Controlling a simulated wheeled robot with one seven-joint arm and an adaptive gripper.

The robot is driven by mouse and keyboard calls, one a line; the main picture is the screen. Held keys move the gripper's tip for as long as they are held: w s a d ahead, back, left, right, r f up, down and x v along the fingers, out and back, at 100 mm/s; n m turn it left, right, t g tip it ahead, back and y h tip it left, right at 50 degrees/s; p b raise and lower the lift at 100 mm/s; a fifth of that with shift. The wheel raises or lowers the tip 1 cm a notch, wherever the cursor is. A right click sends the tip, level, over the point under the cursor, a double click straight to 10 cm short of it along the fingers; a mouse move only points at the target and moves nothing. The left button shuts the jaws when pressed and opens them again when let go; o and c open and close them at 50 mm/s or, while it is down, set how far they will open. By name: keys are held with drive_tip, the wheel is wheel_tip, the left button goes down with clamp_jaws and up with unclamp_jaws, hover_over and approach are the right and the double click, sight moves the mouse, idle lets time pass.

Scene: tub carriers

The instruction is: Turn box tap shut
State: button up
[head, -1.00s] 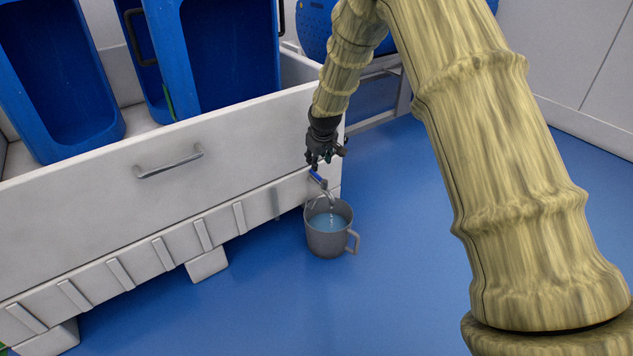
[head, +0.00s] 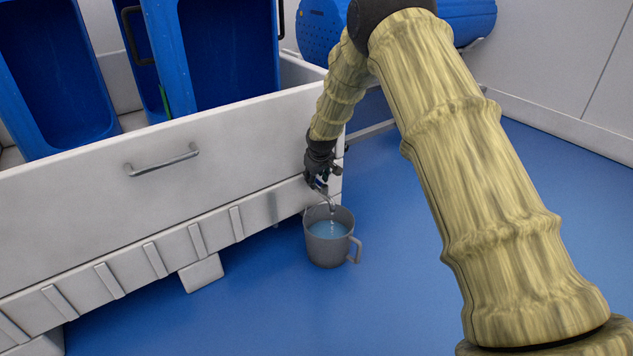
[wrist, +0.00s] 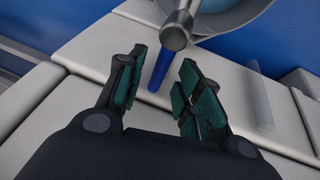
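The box tap (head: 331,203) sticks out from the lower right end of the white box (head: 235,145). Its metal spout also shows in the wrist view (wrist: 176,33), with a blue lever (wrist: 161,68) hanging from it. A grey mug (head: 327,250) holding bluish water stands on the floor under the tap. My gripper (head: 317,183) is at the tap in the head view and hides most of the lever there. In the wrist view my gripper (wrist: 158,92) is open, its green-padded fingers on either side of the lever, with gaps showing on both sides.
Blue tubs (head: 225,50) stand inside the white box. A metal handle (head: 162,160) is on the box's front face. A blue drum-like thing (head: 322,28) lies behind. The blue floor (head: 395,300) around the mug is clear.

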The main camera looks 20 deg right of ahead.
drive_tip(key=shift+f, duration=0.1)
clamp_jaws()
